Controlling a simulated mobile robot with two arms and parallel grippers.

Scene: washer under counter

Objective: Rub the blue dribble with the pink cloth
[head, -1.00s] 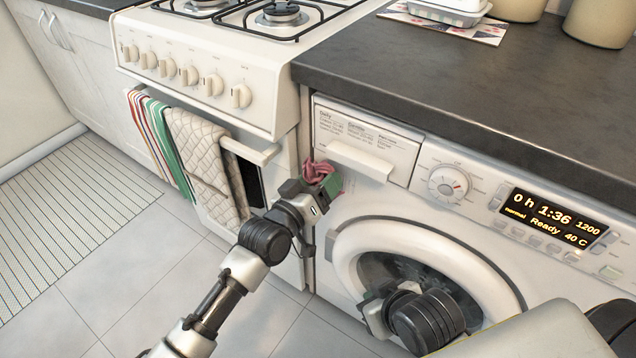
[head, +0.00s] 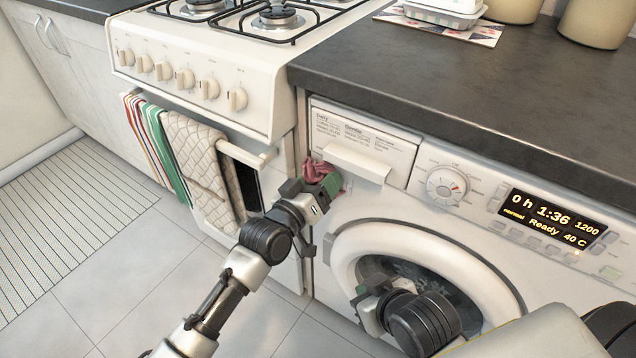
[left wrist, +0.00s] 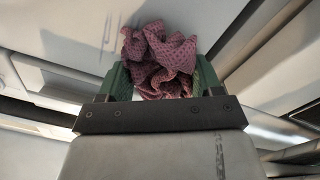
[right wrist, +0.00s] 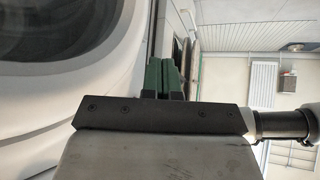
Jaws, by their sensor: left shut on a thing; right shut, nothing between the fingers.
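The pink cloth (head: 321,170) is a crumpled bundle at the upper left of the washer (head: 352,215) front, just below the left end of the drawer. My left gripper (head: 326,184) is shut on it. The left wrist view shows the cloth (left wrist: 160,62) bunched between the green fingers, close to the white front; I cannot tell whether it touches. My right gripper (head: 365,285) is shut and empty in front of the washer door; its green fingers (right wrist: 165,75) are together in the right wrist view.
The washer's round door (head: 440,240) is below and right of the cloth. The detergent drawer (head: 362,142) and dial (head: 447,186) are above it. The stove (head: 205,75) with hanging towels (head: 195,150) stands left. The dark countertop (head: 480,90) overhangs the washer.

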